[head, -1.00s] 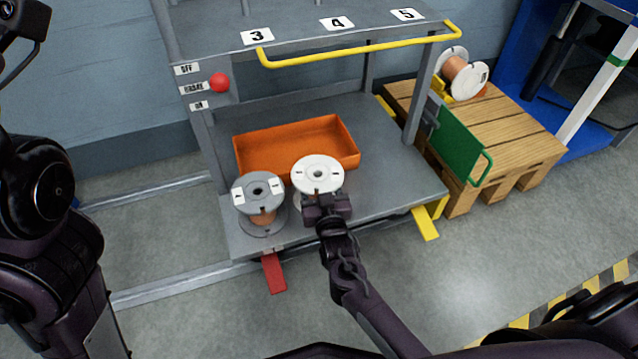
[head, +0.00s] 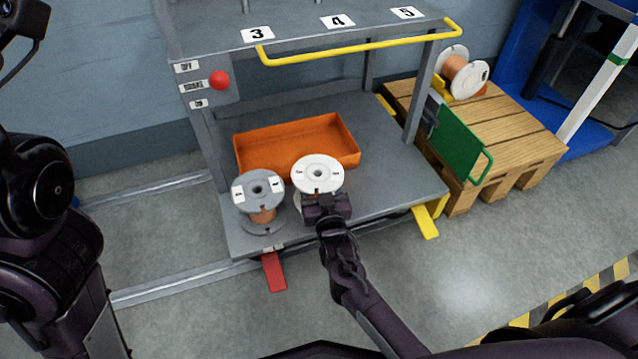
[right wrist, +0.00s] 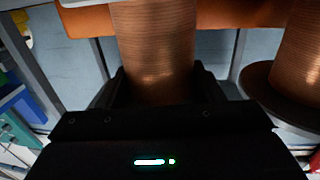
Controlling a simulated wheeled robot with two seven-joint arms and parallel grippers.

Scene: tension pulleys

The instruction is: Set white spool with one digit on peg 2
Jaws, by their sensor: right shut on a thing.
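A white spool (head: 317,168) with copper winding stands upright at the front of the cart's lower deck. Small labels lie on its top flange, but their digits are too small to read. My right gripper (head: 325,203) is shut on it from the front; the right wrist view shows the copper winding (right wrist: 155,45) between the two fingers. I cannot tell whether the spool touches the deck. The upper shelf carries labels 3 (head: 257,34), 4 (head: 337,22) and 5 (head: 407,13); peg 2 is not visible. My left arm is at the left edge, its gripper out of view.
A grey-flanged copper spool (head: 258,188) stands just left of the white one. An orange tray (head: 297,165) lies behind both. A yellow rail (head: 360,47) fronts the upper shelf. A green panel (head: 460,143) and a wooden pallet (head: 510,125) with another spool (head: 462,72) are at right.

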